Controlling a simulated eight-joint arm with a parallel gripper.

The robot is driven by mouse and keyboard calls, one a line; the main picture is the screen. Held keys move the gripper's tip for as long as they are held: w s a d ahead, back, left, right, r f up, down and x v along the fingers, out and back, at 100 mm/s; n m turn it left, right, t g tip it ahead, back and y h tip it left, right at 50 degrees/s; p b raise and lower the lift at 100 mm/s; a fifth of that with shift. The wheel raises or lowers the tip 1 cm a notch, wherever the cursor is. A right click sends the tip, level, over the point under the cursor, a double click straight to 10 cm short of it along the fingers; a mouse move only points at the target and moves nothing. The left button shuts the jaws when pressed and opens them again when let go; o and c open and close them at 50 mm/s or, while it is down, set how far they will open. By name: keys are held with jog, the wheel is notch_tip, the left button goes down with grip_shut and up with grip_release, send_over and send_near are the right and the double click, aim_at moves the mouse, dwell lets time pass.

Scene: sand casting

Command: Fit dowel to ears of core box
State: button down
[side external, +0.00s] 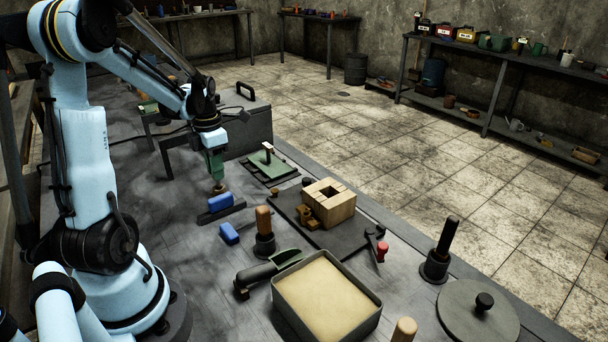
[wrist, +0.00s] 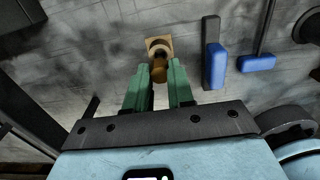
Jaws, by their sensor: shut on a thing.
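The core box (side external: 340,208) is a pale wooden block with a square opening, standing on a dark board. Small darker wooden ears (side external: 308,216) show at its near left side. My gripper (side external: 216,178) points down at the left, well apart from the core box. In the wrist view my green fingers (wrist: 159,76) are shut on a short brown wooden piece (wrist: 159,73), which looks like the dowel. A pale tan piece (wrist: 158,44) shows just beyond it; whether they touch is unclear. The core box is not in the wrist view.
Two blue-handled tools (side external: 220,202) (side external: 229,233) lie close to my gripper. A green plate (side external: 270,167) is behind, and a wooden-handled tool (side external: 264,232), sand box (side external: 325,297) and red-ended tool (side external: 382,250) are around the board (side external: 345,237).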

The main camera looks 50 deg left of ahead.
jog(key=shift+r, duration=0.8)
jog(key=w+d+r+m, duration=0.3)
jog(key=w+d, duration=0.2)
jog(key=d, duration=0.6)
jog(key=w+d+r+m, duration=0.3)
jog(key=w+d, duration=0.2)
jog(key=d, duration=0.6)
jog(key=shift+w+d+r, duration=0.25)
jog(key=shift+w+r, duration=0.05)
jog(key=shift+r, duration=0.05)
jog(key=shift+f, duration=0.15)
jog(key=shift+f, duration=2.75)
jog(key=shift+f, duration=1.8)
jog(key=c, duration=1)
grip_release()
jog(key=shift+o, duration=0.5)
jog(key=shift+a, duration=0.1)
